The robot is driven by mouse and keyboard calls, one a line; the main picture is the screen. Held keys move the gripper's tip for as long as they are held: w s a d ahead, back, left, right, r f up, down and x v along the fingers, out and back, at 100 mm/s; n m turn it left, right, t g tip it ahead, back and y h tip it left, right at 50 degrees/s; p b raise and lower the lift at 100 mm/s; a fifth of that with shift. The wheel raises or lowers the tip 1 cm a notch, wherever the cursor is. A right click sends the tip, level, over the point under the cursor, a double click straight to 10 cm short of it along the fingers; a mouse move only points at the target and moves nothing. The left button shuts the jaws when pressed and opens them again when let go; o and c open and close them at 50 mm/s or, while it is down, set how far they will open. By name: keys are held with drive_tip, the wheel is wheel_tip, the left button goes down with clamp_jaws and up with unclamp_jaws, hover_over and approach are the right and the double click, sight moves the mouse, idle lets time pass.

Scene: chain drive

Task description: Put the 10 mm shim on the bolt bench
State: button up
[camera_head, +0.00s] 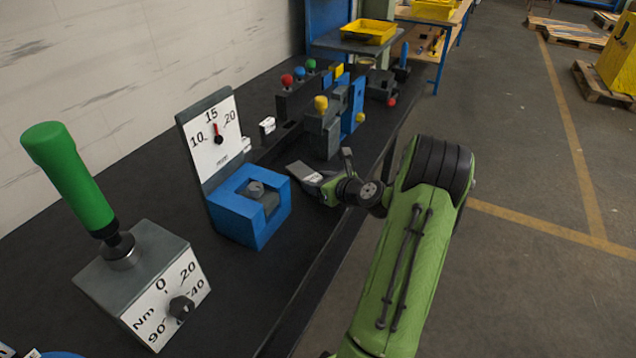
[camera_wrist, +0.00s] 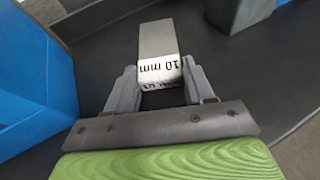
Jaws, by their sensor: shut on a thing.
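The 10 mm shim (camera_wrist: 158,42) is a flat grey plate with a white end marked "10 mm". In the wrist view my gripper (camera_wrist: 163,88) is shut on its labelled end, with one finger on each side. In the head view the shim (camera_head: 304,171) sticks out to the left of my gripper (camera_head: 326,182), over the black bench top near its right edge. I cannot tell whether the shim touches the surface. The black bench (camera_head: 290,235) carries the fixtures; which part is the bolt bench, I cannot tell.
A blue block fixture (camera_head: 235,222) with a 10-15-20 dial stands left of my gripper. A torque box (camera_head: 150,270) with a green handle is nearer. Clamps with coloured knobs (camera_head: 322,125) stand behind. A yellow tray (camera_head: 368,32) is farther back. Open floor lies right.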

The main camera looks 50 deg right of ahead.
drive_tip(key=shift+f, duration=0.15)
drive_tip(key=shift+s+f, duration=0.2)
drive_tip(key=shift+f, duration=0.25)
drive_tip(key=o, duration=1.3)
drive_tip(key=shift+f, duration=0.2)
drive_tip(key=shift+o, duration=0.2)
drive_tip(key=shift+a+r, duration=0.1)
drive_tip(key=r+p+v, duration=0.1)
drive_tip(key=p+v, duration=0.1)
drive_tip(key=v, duration=1)
drive_tip(key=shift+w+r+p, duration=0.15)
drive_tip(key=shift+r+p, duration=0.1)
drive_tip(key=shift+p, duration=0.05)
